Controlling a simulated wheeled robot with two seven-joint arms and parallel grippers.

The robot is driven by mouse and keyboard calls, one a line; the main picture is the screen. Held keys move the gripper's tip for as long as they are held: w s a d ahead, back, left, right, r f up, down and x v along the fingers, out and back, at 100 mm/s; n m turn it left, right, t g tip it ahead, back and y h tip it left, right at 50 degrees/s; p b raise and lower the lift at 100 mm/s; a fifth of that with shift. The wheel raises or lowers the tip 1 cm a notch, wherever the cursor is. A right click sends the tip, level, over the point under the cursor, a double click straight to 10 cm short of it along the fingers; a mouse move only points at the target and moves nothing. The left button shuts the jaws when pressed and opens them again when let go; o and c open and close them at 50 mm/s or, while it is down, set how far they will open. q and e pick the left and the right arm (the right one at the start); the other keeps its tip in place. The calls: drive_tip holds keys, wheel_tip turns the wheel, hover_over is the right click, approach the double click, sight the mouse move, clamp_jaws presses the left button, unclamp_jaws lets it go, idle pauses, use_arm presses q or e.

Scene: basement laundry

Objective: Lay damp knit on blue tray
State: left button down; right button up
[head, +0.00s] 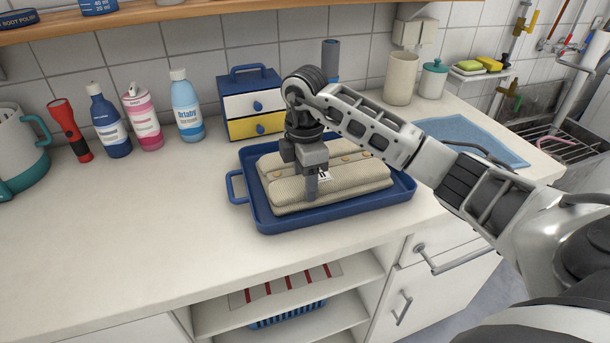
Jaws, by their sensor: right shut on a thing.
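The damp knit (345,181) is a folded beige knit garment with several light brown buttons along its top. It lies in the blue tray (287,224), which sits on the white counter and shows its rim around the knit. My right gripper (311,190) points down over the left half of the knit and is shut on it. The gripper and arm hide part of the knit and the tray's back right. My left gripper is not in view.
A small drawer box (240,105) with blue and yellow stands just behind the tray. Several bottles (187,107) and a red flashlight (69,129) line the wall at left. A blue cloth (480,140) lies at right. The front left counter is clear.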

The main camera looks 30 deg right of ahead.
drive_tip(key=shift+f, duration=0.2)
drive_tip(key=o, duration=1.4)
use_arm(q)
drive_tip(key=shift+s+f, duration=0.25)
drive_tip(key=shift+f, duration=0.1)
